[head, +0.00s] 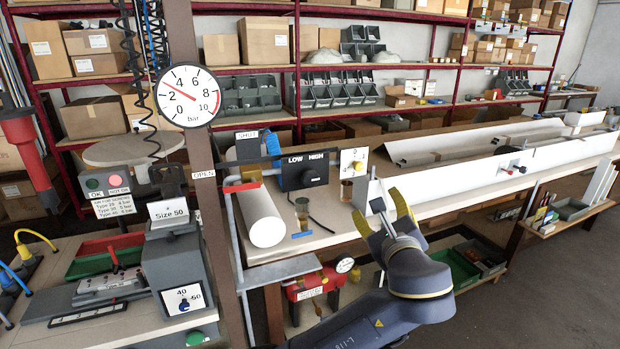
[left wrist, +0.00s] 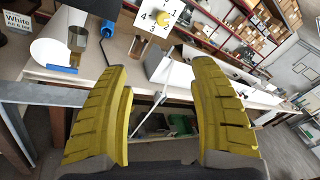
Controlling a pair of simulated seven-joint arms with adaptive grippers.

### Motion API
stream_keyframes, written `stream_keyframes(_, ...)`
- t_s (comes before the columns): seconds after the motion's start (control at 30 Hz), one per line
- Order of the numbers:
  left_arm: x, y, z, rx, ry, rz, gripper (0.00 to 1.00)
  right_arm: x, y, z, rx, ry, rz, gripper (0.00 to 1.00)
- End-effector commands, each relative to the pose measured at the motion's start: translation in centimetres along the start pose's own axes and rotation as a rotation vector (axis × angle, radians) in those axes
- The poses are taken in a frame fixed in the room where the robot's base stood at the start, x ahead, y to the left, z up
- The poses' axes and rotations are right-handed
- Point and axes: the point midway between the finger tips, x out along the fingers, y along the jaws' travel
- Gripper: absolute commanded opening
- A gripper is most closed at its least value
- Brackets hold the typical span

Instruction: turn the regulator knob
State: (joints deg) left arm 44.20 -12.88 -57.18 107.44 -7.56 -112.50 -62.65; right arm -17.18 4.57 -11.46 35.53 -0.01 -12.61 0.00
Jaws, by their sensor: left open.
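A dark box marked LOW and HIGH has a black knob (head: 309,177). My left gripper (head: 377,202) is open and empty, its yellow fingers apart at the bench's front edge, below and right of the dial. In the left wrist view the gap between the fingers (left wrist: 160,68) is below the knob. My right gripper is not in view.
A pressure gauge (head: 188,97) in bar hangs on the post. Long white profiles (head: 470,180) run right along the bench. A red unit (head: 312,287) sits below.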

Motion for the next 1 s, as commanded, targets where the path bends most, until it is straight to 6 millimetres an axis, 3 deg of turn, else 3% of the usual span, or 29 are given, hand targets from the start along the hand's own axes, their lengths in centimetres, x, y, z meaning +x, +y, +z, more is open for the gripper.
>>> stream_keyframes(0.1, -2.7, 1.6, 2.9, 0.187, -0.075, 0.073, 0.62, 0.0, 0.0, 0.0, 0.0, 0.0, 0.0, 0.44)
stream_keyframes(0.2, -4.0, 3.2, 4.9, 0.324, -0.119, 0.155, 0.62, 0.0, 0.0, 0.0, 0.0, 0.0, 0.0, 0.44)
stream_keyframes(0.47, -4.9, 5.9, 6.9, 0.569, -0.148, 0.31, 0.62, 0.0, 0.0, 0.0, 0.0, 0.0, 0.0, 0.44)
stream_keyframes(0.67, -3.9, 6.2, 7.2, 0.6, -0.145, 0.315, 0.62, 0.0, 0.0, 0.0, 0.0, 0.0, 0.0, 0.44)
stream_keyframes(1.0, 1.5, 7.6, 8.5, 0.598, -0.148, 0.315, 0.62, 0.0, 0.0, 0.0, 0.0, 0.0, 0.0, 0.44)
